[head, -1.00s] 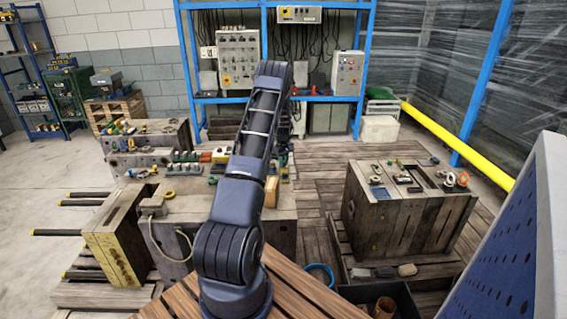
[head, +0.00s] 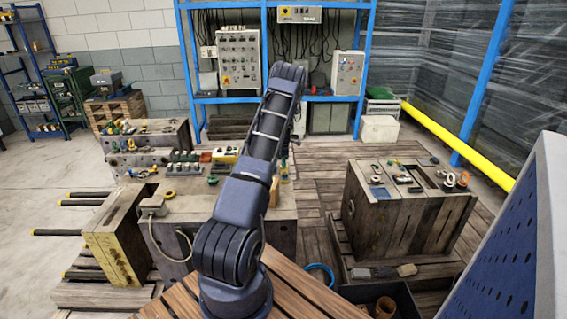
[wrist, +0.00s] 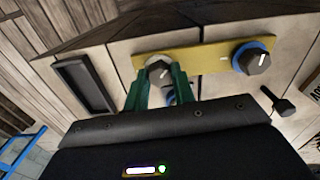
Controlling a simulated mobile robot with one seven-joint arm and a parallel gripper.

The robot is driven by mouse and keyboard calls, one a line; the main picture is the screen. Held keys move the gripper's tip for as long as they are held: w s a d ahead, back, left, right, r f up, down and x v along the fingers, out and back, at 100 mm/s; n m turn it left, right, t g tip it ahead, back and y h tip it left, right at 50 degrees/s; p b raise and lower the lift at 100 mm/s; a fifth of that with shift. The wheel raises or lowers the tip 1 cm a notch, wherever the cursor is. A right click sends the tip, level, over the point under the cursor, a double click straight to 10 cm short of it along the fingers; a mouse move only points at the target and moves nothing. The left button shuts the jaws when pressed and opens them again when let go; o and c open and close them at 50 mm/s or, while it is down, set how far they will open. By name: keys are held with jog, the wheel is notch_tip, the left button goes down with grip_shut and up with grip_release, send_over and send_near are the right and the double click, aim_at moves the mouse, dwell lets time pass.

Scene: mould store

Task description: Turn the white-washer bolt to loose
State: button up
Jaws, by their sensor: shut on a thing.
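The white-washer bolt (wrist: 158,73) sits at the left end of a yellow plate (wrist: 205,61) in the wrist view. It has a dark head with a light pointer line and a pale ring around it. My gripper (wrist: 160,84) has its two green fingers shut on this bolt, one on each side, covering part of it. A second bolt with a blue washer (wrist: 251,58) sits at the right end of the same plate, apart from the fingers. In the head view my arm hides the gripper and the bolt.
In the wrist view, a dark recess (wrist: 84,86) lies left of the plate and a black knob (wrist: 277,102) lies to its lower right. A small blue part (wrist: 168,97) shows between my fingers. In the head view, a wooden-sided block (head: 400,220) stands right.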

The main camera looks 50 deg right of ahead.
jog(key=n, duration=0.3)
jog(key=shift+s+f+n, duration=0.1)
jog(key=shift+f+n, duration=0.1)
jog(key=shift+n, duration=2.1)
jog(key=o, duration=1)
jog(key=shift+r, duration=0.1)
notch_tip(320, 180, up, 11)
